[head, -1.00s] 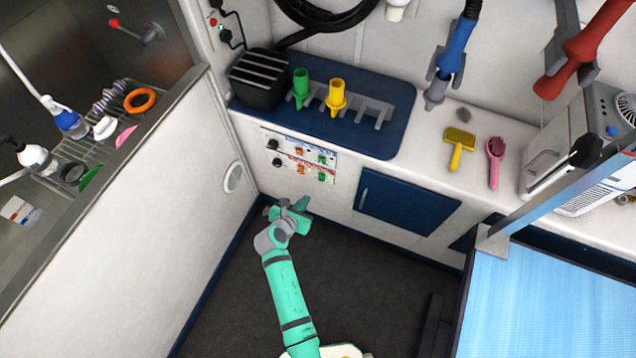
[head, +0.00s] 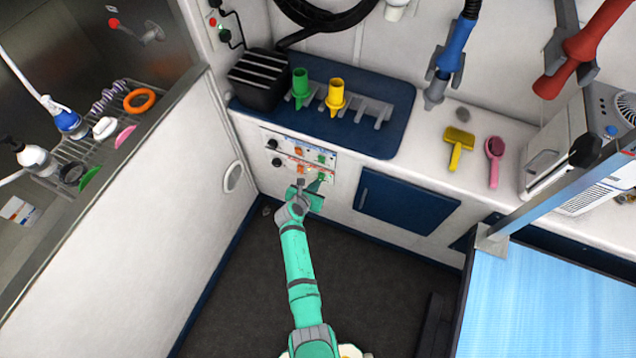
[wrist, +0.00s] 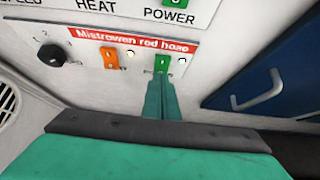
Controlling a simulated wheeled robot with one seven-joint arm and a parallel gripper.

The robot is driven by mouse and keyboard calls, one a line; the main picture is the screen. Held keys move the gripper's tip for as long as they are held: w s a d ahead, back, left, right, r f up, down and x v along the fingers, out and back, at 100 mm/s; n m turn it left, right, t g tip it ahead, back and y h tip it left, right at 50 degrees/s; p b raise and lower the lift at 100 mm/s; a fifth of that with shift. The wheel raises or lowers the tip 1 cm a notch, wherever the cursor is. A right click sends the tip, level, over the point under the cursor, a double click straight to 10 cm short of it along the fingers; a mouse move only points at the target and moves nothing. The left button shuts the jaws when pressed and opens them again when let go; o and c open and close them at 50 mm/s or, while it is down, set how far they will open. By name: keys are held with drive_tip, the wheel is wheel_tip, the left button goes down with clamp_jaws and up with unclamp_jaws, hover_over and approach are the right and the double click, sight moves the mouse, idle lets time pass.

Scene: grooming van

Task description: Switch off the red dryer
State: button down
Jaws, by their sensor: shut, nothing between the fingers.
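The red dryer nozzle (head: 577,52) hangs in its holder at the upper right in the head view. Its control panel, labelled "red hose" (wrist: 130,42), fills the upper part of the wrist view. It has a black knob (wrist: 50,55), an orange switch (wrist: 110,59) and a green switch (wrist: 162,64), with a lit white lamp beside each switch. The green switch lies under the POWER column. My gripper (wrist: 161,84) is shut and empty, its fingertips at the lower edge of the green switch; I cannot tell if they touch. In the head view my gripper (head: 318,184) is at the lower panel.
A second panel (wrist: 130,8) sits directly above, with its own green switch. A blue cabinet door (wrist: 270,80) with a handle is to the right. A vent (wrist: 6,102) is at the left. The counter with brushes and nozzles is above the panels.

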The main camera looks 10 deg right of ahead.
drive_tip(key=shift+w+d, duration=0.3)
drive_tip(key=shift+w, duration=0.2)
drive_tip(key=shift+d, duration=0.1)
drive_tip(key=shift+f, duration=0.1)
